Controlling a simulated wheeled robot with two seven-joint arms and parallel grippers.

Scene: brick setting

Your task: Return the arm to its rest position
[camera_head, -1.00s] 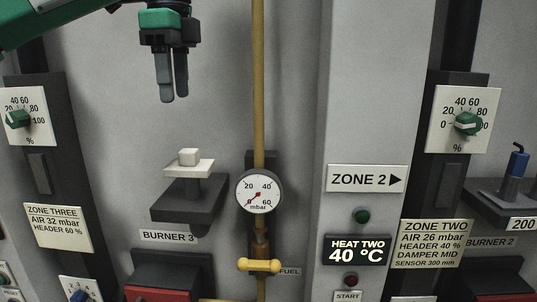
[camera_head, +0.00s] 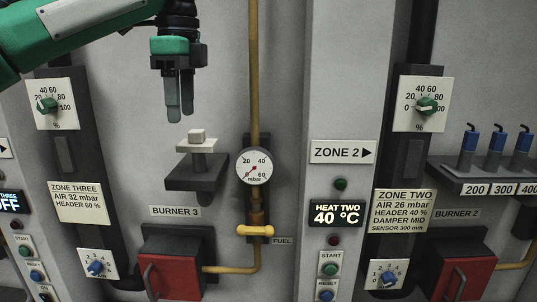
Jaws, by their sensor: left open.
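My left gripper (camera_head: 179,110) hangs fingers down in the upper left of the head view, at the end of the green and black arm (camera_head: 75,35). Its two grey fingers are close together in this view with nothing visible between them. It is above a small white block on a white plate (camera_head: 197,143), which sits on a dark bracket (camera_head: 195,170) on the wall. The fingertips appear apart from the block. My right gripper is not in view.
A yellow pipe (camera_head: 254,70) with a pressure gauge (camera_head: 254,167) runs right of the gripper. Green-knob dials (camera_head: 47,104) stand left and right (camera_head: 427,106). Red burner boxes (camera_head: 170,272) are below. A shelf (camera_head: 485,180) holds several blue-topped items. Bare wall lies between gripper and pipe.

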